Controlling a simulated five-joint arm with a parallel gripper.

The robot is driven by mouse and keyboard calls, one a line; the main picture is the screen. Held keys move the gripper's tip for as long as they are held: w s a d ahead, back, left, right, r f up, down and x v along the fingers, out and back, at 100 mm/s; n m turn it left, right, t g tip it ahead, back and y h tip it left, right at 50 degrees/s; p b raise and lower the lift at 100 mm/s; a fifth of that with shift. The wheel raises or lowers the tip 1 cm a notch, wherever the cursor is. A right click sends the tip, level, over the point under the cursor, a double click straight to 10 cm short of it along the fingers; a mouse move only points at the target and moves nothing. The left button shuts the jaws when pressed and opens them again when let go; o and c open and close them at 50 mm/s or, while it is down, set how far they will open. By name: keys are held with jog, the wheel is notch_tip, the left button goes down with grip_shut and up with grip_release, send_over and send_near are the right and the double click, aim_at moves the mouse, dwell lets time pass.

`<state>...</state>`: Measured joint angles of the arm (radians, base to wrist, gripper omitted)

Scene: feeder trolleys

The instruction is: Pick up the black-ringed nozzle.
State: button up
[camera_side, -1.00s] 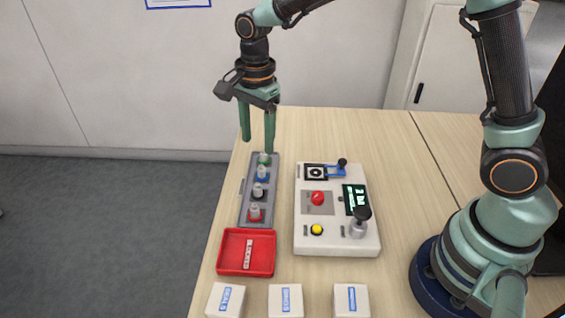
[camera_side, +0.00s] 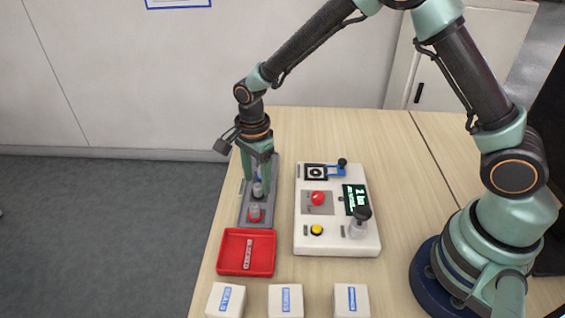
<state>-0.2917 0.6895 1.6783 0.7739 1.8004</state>
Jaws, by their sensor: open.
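The black-ringed nozzle (camera_side: 257,190) stands in the grey rack (camera_side: 244,217), third from the back. My gripper (camera_side: 256,186) is open and pointing down, with its two green fingers on either side of this nozzle. The nozzle looks still seated in the rack; I cannot tell whether a finger touches it. The red-ringed nozzle (camera_side: 255,213) stands in front of it in the same rack. The fingers mostly hide the blue-ringed nozzle behind, and the green-ringed one is hidden.
A red tray (camera_side: 225,254) lies in front of the rack. Several white labelled blocks (camera_side: 286,301) line the front. Table is clear behind the box.

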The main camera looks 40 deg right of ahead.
aim_at(258, 195)
jog(key=shift+f, duration=1.25)
grip_shut()
jog(key=shift+r, duration=0.15)
